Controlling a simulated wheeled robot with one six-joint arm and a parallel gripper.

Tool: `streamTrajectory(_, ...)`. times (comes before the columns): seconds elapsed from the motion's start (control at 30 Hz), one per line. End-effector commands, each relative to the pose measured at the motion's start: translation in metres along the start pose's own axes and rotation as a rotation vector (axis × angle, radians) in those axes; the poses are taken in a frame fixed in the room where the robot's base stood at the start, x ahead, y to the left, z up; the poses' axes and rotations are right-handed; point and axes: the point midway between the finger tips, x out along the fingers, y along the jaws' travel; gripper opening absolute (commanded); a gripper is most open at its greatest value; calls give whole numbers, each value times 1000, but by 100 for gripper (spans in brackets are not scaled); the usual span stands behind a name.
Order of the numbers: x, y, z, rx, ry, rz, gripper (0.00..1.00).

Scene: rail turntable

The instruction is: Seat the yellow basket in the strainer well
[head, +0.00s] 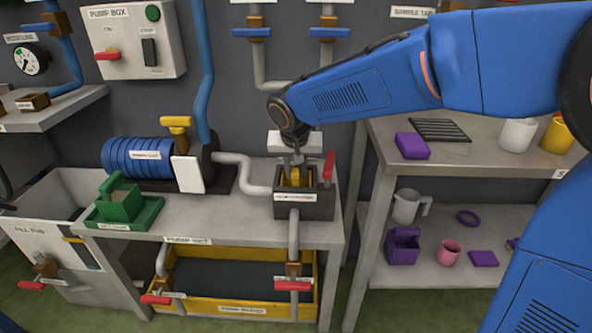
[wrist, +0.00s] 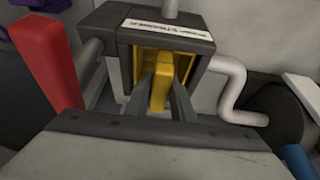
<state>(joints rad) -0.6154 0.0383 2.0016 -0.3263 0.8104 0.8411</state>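The yellow basket (head: 295,177) is inside the mouth of the dark strainer well (head: 304,210) at the right end of the pump bench. It also shows in the wrist view (wrist: 160,88), its upright handle between my two fingers and its yellow sides within the box walls. My gripper (head: 297,163) points down over the well and looks shut on the handle, with a finger against each side. Yellow parts show at and just above the well's rim. The basket's bottom is hidden, so I cannot tell whether it rests on the well floor.
A red lever (head: 329,168) stands close beside the well. A grey pipe (head: 240,163) joins its left side. A green basket (head: 121,200) sits on a green tray at the bench's left.

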Motion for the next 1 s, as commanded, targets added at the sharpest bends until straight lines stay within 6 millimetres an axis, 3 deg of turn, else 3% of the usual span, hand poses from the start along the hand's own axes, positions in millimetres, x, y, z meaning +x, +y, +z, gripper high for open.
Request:
streamTrajectory(0.47,-7,0,-2,0,1,0,37)
streamTrajectory(1.0,-100,0,-2,0,2,-2,37)
